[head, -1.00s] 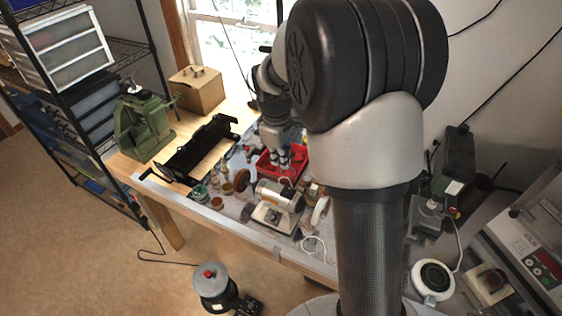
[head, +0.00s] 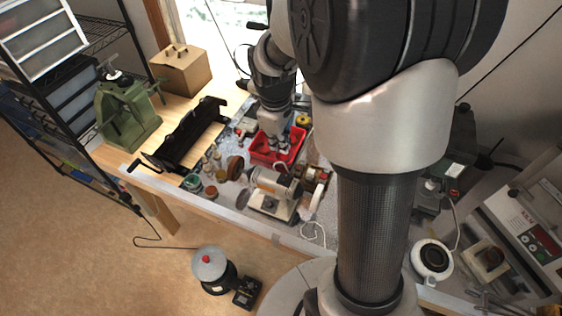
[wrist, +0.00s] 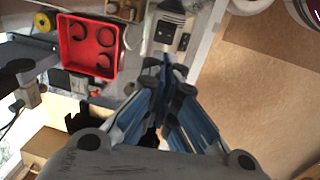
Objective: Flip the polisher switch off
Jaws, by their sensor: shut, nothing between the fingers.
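The polisher (head: 274,184) is a white and silver bench machine near the front edge of the workbench, with a brown wheel at its left and a pale wheel at its right. Its flat base (head: 268,206) carries a small dark spot that may be the switch; it is too small to tell its position. In the wrist view, the polisher (wrist: 167,27) shows with dark vents just beyond my fingertips. My gripper (wrist: 168,62) is shut and empty, its blue-grey fingers together. In the head view my gripper (head: 279,146) appears over the red tray, behind the polisher.
The red tray (head: 262,154) holds dark curved parts. Small jars (head: 192,182), a black machine (head: 190,140), a green press (head: 128,115) and a cardboard box (head: 181,72) stand to the left. A round-topped machine (head: 432,259) is at right.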

